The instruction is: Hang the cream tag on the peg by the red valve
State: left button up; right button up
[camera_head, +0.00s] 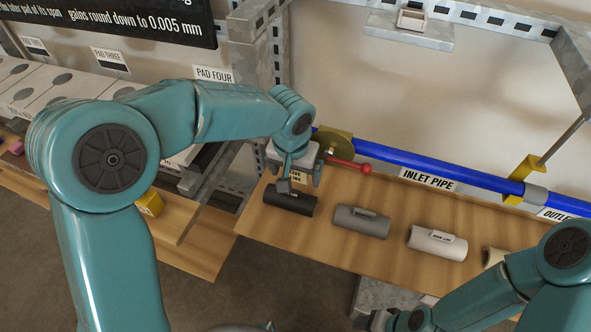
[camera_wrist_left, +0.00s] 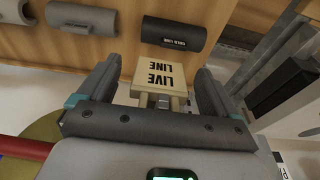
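The cream tag marked LIVE LINE (camera_wrist_left: 158,73) shows between the fingers of my left gripper (camera_wrist_left: 154,88) in the left wrist view. The fingers are apart with a gap on each side of the tag. A small pale stem shows at the tag's near end; I cannot tell whether it is the peg. In the head view, the tag (camera_head: 295,178) is partly hidden behind my left gripper (camera_head: 300,181). The red valve handle (camera_head: 350,164) is just right of that gripper, by the blue pipe. My right gripper (camera_head: 385,320) is at the bottom edge, its fingers unclear.
A blue pipe (camera_head: 410,161) runs along the wall behind the wooden shelf (camera_head: 320,245). A yellow block (camera_head: 150,204) is at left.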

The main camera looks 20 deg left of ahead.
pick_arm(q)
jog(key=shift+s, duration=0.1)
jog(key=s+b, duration=0.4)
jog(key=s, duration=0.6)
jog(key=shift+a+b, duration=0.2)
jog(key=shift+b, duration=0.15)
dwell(0.4)
dwell(0.4)
jog(key=s+f+h, duration=0.1)
jog(key=s+f, duration=0.2)
jog(key=f, duration=0.7)
jog(key=s+d+f+n+g+h, duration=0.1)
jog(key=s+f, duration=0.3)
jog(key=f, duration=0.6)
jog(key=s+d+f+n+h, duration=0.1)
jog(key=s+f, duration=0.3)
jog(key=f, duration=0.7)
jog(key=shift+s+d+g+h, duration=0.15)
jog(key=shift+d+g+h, duration=0.1)
jog(key=shift+g+h, duration=0.2)
jog(key=shift+r, duration=0.1)
dwell(0.4)
